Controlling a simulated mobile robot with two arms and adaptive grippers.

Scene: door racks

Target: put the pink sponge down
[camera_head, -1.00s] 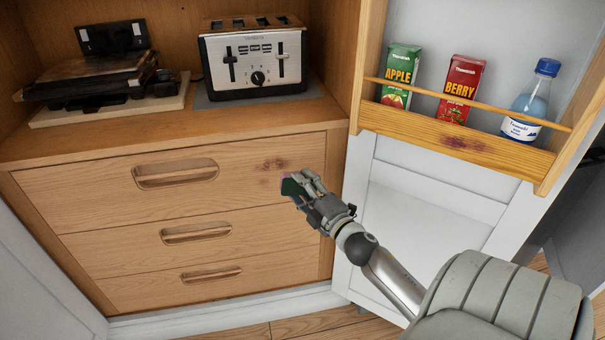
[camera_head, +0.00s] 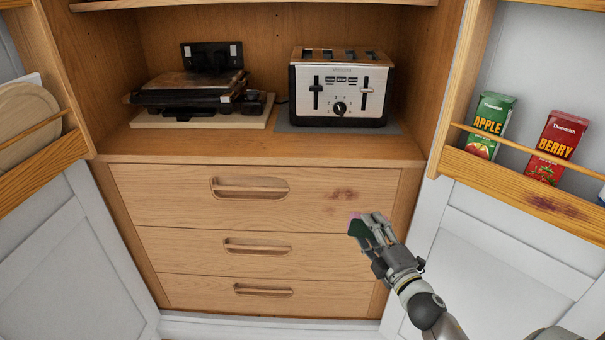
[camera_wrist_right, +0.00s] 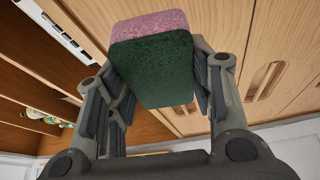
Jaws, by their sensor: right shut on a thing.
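The pink sponge (camera_wrist_right: 150,25) has a pink layer and a dark green scouring side, and it fills the middle of the right wrist view. My right gripper (camera_wrist_right: 158,85) is shut on it, with one finger on each side. In the head view the right gripper (camera_head: 368,229) is in front of the drawers, and the sponge (camera_head: 356,228) shows as a small dark green and pink piece at its fingertips. The sponge is held in the air. My left gripper does not show.
A wooden counter (camera_head: 250,148) above the drawers holds a toaster (camera_head: 340,88) and a dark appliance (camera_head: 190,92) on a board. Its front strip is clear. A reddish stain (camera_head: 341,194) marks the top drawer. A door rack (camera_head: 540,190) at right holds cartons; a left rack (camera_head: 40,160) holds plates.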

